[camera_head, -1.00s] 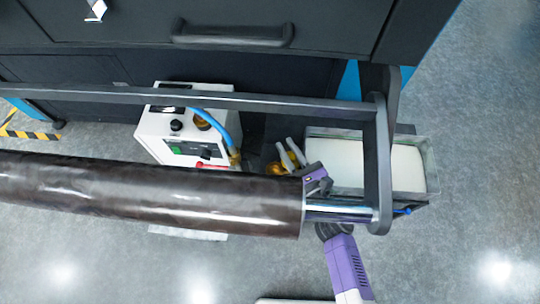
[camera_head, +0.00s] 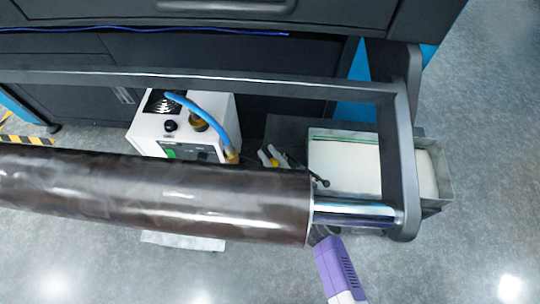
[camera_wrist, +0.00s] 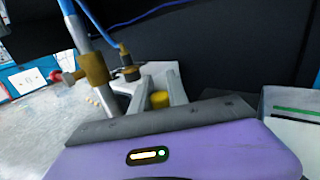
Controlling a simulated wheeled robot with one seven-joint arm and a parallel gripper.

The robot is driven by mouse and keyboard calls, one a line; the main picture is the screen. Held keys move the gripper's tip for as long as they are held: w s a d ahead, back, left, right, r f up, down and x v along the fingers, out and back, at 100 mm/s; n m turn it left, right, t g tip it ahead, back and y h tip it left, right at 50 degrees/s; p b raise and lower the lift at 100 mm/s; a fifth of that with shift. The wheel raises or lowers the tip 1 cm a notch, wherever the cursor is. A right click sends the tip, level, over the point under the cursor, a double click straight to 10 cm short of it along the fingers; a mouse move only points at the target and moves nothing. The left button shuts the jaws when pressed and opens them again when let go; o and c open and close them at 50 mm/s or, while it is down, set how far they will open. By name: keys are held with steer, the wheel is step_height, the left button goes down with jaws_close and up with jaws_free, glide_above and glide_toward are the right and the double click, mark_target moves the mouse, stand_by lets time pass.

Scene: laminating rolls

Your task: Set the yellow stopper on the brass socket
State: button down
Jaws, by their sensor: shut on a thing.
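My gripper (camera_wrist: 158,88) is shut on a small yellow stopper (camera_wrist: 160,99), held between its two pale fingers. The purple gripper body fills the bottom of the wrist view. In the head view the fingertips (camera_head: 269,154) show above the roll's right end, right of the white box; the roll hides much of the arm. A brass fitting (camera_wrist: 93,68) with a red knob sits on an upright pipe, left of the fingers in the wrist view.
A large brown roll (camera_head: 150,190) with a shiny shaft (camera_head: 355,213) lies across the front. Behind it stands the white box (camera_head: 150,130) with a blue hose (camera_head: 205,115) and a second brass fitting (camera_head: 198,122). A metal bin (camera_head: 445,185) is at the right, beneath the dark frame (camera_head: 403,150).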

steer(key=shift+s+d+f, duration=0.1)
steer(key=shift+f, duration=0.5)
steer(key=shift+s+d+f, duration=0.1)
steer(key=shift+f, duration=0.55)
steer(key=shift+s+d, duration=0.15)
steer(key=shift+s, duration=0.1)
steer(key=shift+w+r, duration=0.1)
steer(key=shift+r, duration=0.25)
steer(key=shift+w+r+b, duration=0.1)
steer(key=shift+b, duration=0.2)
steer(key=shift+f+b, duration=1.05)
steer(key=shift+b, duration=0.05)
steer(key=c, duration=1.6)
jaws_free()
steer(key=shift+o, duration=0.2)
